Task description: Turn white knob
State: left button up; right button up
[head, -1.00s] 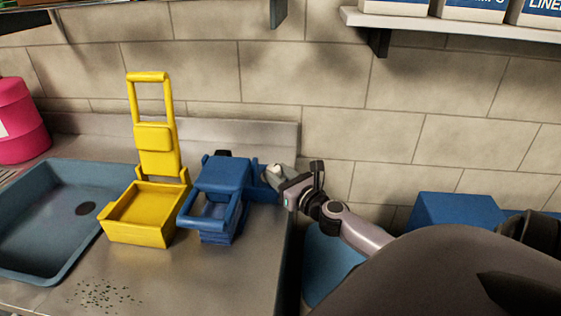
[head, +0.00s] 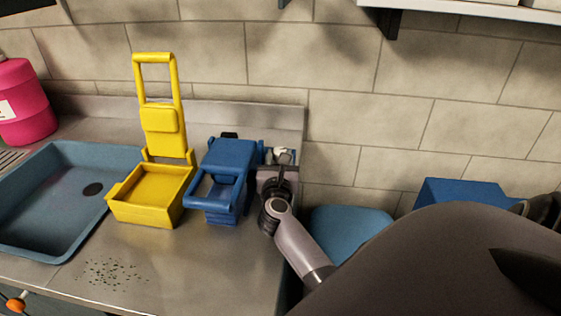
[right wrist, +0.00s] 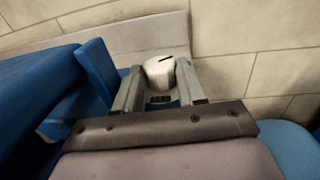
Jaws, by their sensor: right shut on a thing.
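The white knob (right wrist: 160,71) sits between the fingertips of my right gripper (right wrist: 157,84) in the right wrist view, with a dark slot on its top. The fingers are shut on its two sides. In the head view the knob (head: 282,153) shows as a small white spot at the back right of the counter, beyond my right gripper (head: 280,162) and beside the blue wringer bucket. The base of the knob is hidden by the gripper. My left gripper is not in view.
The blue wringer bucket (head: 232,157) stands close to the left of my right gripper. A yellow wringer bucket (head: 150,208) is further left, next to a blue-grey sink basin (head: 50,240). The stone wall (head: 350,120) is close behind.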

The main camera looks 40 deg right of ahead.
dwell(0.5)
jog(key=o, duration=1)
jog(key=shift+o, duration=0.2)
jog(key=shift+a, duration=0.15)
